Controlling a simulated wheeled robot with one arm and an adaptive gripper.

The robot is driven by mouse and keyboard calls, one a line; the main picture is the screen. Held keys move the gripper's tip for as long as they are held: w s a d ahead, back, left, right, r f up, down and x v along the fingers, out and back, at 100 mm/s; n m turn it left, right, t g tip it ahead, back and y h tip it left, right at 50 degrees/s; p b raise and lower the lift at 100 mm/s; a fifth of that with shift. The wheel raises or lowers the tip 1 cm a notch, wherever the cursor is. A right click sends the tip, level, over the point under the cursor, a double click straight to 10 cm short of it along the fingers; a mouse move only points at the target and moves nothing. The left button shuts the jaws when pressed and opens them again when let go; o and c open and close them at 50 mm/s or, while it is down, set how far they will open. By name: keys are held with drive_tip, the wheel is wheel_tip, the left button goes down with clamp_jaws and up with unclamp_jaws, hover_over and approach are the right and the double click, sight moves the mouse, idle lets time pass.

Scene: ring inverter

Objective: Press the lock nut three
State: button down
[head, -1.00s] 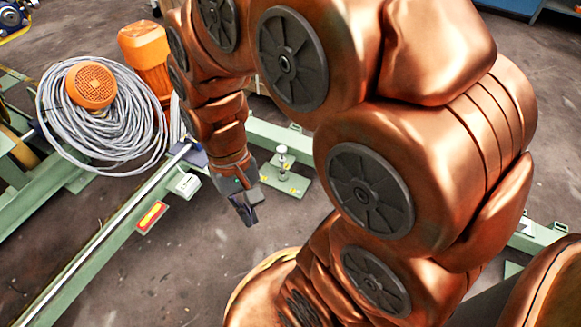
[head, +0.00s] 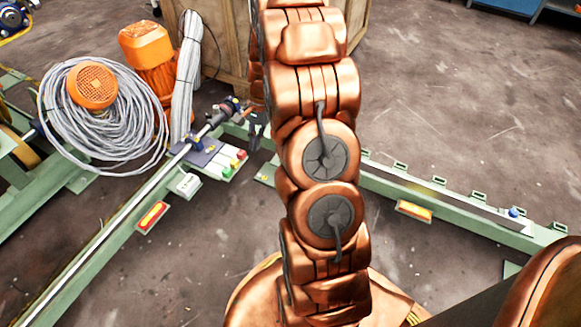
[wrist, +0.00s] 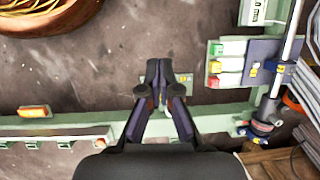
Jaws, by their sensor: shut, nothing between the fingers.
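My gripper (wrist: 159,68) points over the green frame in the wrist view, its two dark fingers together with nothing between them. Behind the fingertips lies a small green plate (wrist: 184,79) with a yellow mark, mostly covered by the gripper. In the head view, a corner of this plate (head: 265,174) shows left of my arm. I cannot make out a lock nut in either view now; my arm and fingers hide part of the plate. In the head view the gripper (head: 257,132) is small and partly hidden by my arm.
A button panel (wrist: 214,66) with green, red and yellow buttons stands right of the fingers, beside a metal rod (wrist: 292,35). A coiled grey cable (head: 75,140), an orange motor (head: 147,45) and a wooden crate (head: 225,45) stand around.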

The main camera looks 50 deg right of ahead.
drive_tip(key=s+d+f+m+t, duration=0.1)
drive_tip(key=d+f+m+t, duration=0.1)
drive_tip(key=d+f+m, duration=0.8)
drive_tip(key=d+f, duration=0.9)
drive_tip(key=d, duration=0.4)
drive_tip(key=shift+s+d+f+t, duration=0.2)
drive_tip(key=shift+s+f+t, duration=0.05)
drive_tip(key=shift+f+t, duration=0.15)
drive_tip(key=w+a+f+b, duration=0.4)
drive_tip(key=a+f, duration=0.2)
drive_tip(key=f, duration=0.3)
drive_tip(key=shift+f+b, duration=0.35)
drive_tip(key=shift+f, duration=0.05)
drive_tip(key=shift+a+r+p, duration=0.2)
drive_tip(key=shift+p, duration=0.75)
